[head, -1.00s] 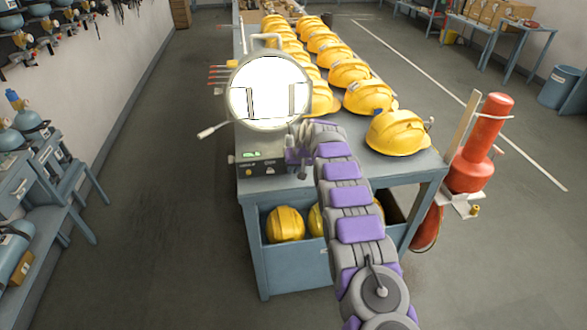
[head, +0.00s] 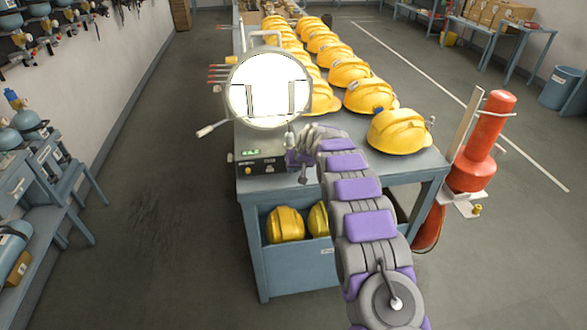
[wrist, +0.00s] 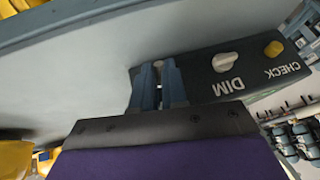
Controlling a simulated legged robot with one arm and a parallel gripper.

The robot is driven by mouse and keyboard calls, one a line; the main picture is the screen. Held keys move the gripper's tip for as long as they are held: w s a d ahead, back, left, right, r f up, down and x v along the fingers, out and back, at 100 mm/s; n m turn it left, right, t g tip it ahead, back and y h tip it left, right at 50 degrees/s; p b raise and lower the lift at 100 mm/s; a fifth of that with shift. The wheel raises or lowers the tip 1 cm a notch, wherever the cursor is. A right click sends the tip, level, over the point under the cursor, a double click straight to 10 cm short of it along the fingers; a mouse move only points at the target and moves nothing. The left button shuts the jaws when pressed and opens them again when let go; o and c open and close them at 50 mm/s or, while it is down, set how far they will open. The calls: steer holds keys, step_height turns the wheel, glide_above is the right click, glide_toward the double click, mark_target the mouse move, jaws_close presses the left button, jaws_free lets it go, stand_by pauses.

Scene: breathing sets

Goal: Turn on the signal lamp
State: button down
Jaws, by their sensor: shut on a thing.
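The signal lamp (head: 268,92) stands at the near end of the table, its round face bright white. Below it is a dark control panel (head: 260,167) with a small green readout. In the wrist view the panel (wrist: 215,90) appears upside down, with a pale DIM knob (wrist: 230,61) and a yellow CHECK button (wrist: 274,48). My gripper (wrist: 159,68) is at the panel's end beside the DIM knob, its blue fingers close together. It is shut on a small control there, mostly hidden between the fingers. In the head view my arm hides the fingertips.
Yellow helmets (head: 398,131) stand in rows on the table (head: 330,173), and more lie in the bin below. A red cylinder (head: 480,145) stands at the table's right side. Blue racks (head: 50,165) are at the left. The floor between is clear.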

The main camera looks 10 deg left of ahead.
steer(key=c, duration=1.2)
jaws_free()
steer(key=shift+o, duration=0.2)
steer(key=p+v, duration=0.2)
steer(key=v, duration=1.5)
steer(key=shift+s, duration=0.15)
steer(key=shift+r, duration=0.1)
